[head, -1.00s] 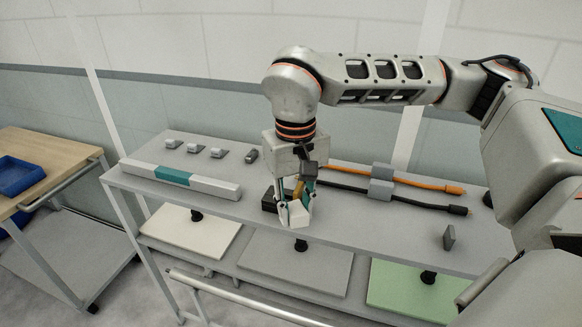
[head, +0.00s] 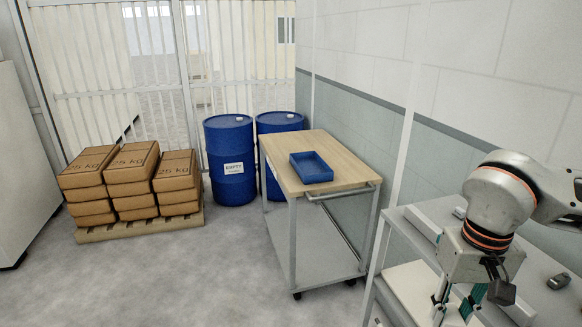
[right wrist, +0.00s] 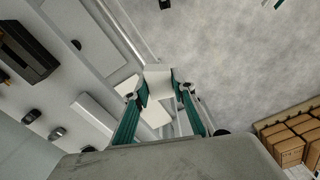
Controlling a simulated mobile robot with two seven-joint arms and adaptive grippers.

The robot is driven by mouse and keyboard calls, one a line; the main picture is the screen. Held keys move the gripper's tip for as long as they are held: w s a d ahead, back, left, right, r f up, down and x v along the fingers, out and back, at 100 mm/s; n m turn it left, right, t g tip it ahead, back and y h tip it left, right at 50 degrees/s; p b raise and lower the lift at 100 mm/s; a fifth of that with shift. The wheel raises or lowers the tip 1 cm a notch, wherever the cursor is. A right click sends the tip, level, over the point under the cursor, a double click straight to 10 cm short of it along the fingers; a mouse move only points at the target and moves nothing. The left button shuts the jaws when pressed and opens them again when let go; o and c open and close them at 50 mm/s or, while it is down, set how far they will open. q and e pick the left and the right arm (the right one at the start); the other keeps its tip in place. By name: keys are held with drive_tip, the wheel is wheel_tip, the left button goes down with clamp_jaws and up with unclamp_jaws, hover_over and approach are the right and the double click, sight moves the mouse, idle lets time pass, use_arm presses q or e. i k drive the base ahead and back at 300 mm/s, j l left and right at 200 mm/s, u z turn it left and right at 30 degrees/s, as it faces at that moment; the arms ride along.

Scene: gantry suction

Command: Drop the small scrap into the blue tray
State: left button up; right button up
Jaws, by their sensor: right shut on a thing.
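The blue tray (head: 312,168) sits on the wooden top of a trolley in the middle of the head view, and looks empty. My right gripper (head: 456,309) is at the lower right of the head view, well to the right of the tray and apart from it. It is shut on the small pale scrap (right wrist: 158,80), which shows between the teal fingertips (right wrist: 160,88) in the right wrist view. In the head view the scrap is hard to tell from the pale parts around it. My left gripper is not in view.
The trolley (head: 345,174) stands left of the grey bench (head: 398,222), with a narrow gap between them. Blue drums (head: 230,160) and a pallet of brown sacks (head: 130,180) stand further left. The floor (head: 190,270) in front is clear.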

sight(313, 173)
drive_tip(key=i+u, duration=0.45)
drive_tip(key=i, duration=1.45)
drive_tip(key=i+l+u, duration=0.1)
drive_tip(key=i, duration=0.65)
